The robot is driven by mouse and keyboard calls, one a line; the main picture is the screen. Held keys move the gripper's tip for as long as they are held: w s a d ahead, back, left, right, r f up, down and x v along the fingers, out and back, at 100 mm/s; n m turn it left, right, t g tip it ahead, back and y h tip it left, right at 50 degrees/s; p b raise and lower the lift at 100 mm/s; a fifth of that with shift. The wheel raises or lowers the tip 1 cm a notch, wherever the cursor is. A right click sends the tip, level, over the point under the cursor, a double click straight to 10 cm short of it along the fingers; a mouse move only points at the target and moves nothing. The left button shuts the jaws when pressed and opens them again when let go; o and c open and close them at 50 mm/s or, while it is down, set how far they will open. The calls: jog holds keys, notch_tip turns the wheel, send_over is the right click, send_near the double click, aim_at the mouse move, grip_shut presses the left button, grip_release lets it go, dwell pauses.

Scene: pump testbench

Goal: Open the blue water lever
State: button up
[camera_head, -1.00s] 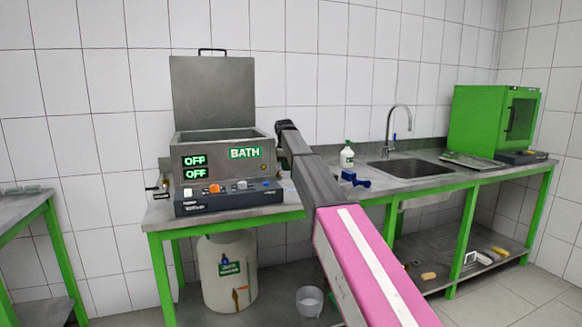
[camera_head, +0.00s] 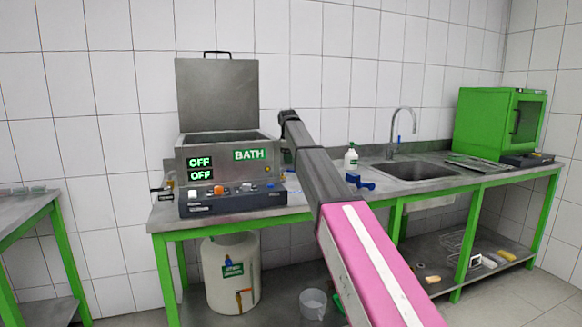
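A small blue handle (camera_head: 399,140) sits by the curved sink tap (camera_head: 393,125). Blue also shows at the upper left of the label on the white tank (camera_head: 232,285) under the bench, and on a blue piece (camera_head: 360,181) lying on the worktop. I cannot tell by sight which of these is the water lever, or whether it is open. My arm reaches from the lower right towards the right side of the bath (camera_head: 222,157), its dark far end high beside it. I make out no gripper fingers; they are out of sight behind my arm links.
The bath's lid stands up and both displays read OFF. A control box (camera_head: 232,199) with knobs is in front. A white bottle (camera_head: 351,158) stands left of the sink (camera_head: 418,171), and a green oven (camera_head: 500,122) is far right. A clear bucket (camera_head: 313,303) stands below.

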notch_tip(320, 180, up, 6)
jog(key=s, duration=0.1)
jog(key=shift+a, duration=0.2)
jog(key=shift+s, duration=0.1)
